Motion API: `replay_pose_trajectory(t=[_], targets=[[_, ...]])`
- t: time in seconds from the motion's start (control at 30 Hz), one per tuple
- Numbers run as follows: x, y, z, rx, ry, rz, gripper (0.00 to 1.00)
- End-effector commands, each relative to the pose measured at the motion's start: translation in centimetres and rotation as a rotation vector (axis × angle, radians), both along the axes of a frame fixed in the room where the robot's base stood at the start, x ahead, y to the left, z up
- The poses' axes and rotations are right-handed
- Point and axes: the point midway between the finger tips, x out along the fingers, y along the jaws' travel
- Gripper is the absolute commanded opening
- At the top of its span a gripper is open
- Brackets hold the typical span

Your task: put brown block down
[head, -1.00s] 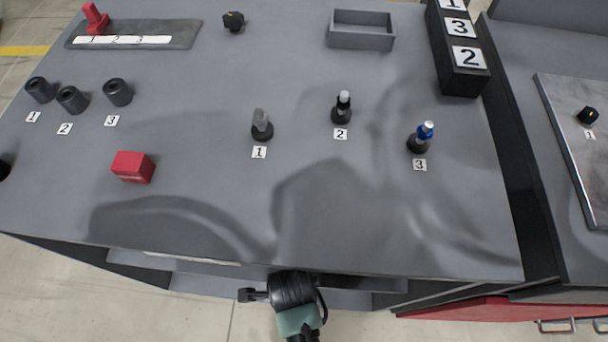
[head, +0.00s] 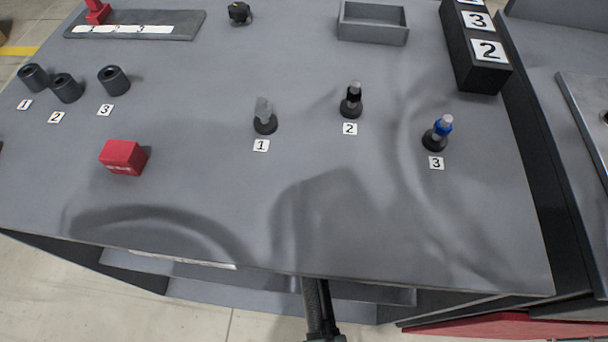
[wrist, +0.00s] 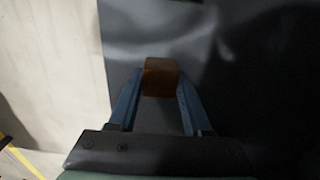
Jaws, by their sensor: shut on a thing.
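In the wrist view the brown block (wrist: 160,77) sits between the two blue fingertips of my gripper (wrist: 158,92). The gripper is shut on it. Below and beyond the block is the dark grey surface of the table (wrist: 130,30), with its edge to the left. How far the block is from the surface I cannot tell. In the head view neither the block nor the gripper fingers show. Only a dark part of my arm shows at the table's front edge.
On the table (head: 350,220) stand a red box (head: 122,157), three numbered pegs (head: 265,118) on bases, three dark cylinders (head: 66,88) and a grey tray (head: 372,30). A black numbered block (head: 478,55) stands at the right. The front middle is clear.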

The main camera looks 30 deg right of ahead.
Motion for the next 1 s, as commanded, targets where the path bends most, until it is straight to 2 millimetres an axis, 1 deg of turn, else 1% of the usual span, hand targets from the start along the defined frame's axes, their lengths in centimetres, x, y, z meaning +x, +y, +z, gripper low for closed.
replay_pose_trajectory(t=[0.33,0.37,0.5,0.53,0.83,0.93,1.0], targets=[[0.1,0.0,-0.3,-0.001,-0.002,0.0,0.0],[0.0,0.0,-0.4,-0.001,-0.002,0.0,0.51],[0.0,0.0,-0.3,-0.001,-0.002,0.0,0.76],[0.0,0.0,-0.3,-0.001,-0.002,0.0,0.79],[0.0,0.0,-0.1,-0.001,-0.002,0.0,0.79],[0.1,0.0,1.0,-0.001,-0.004,0.0,0.79],[0.1,0.0,2.2,-0.001,-0.004,0.0,0.79]])
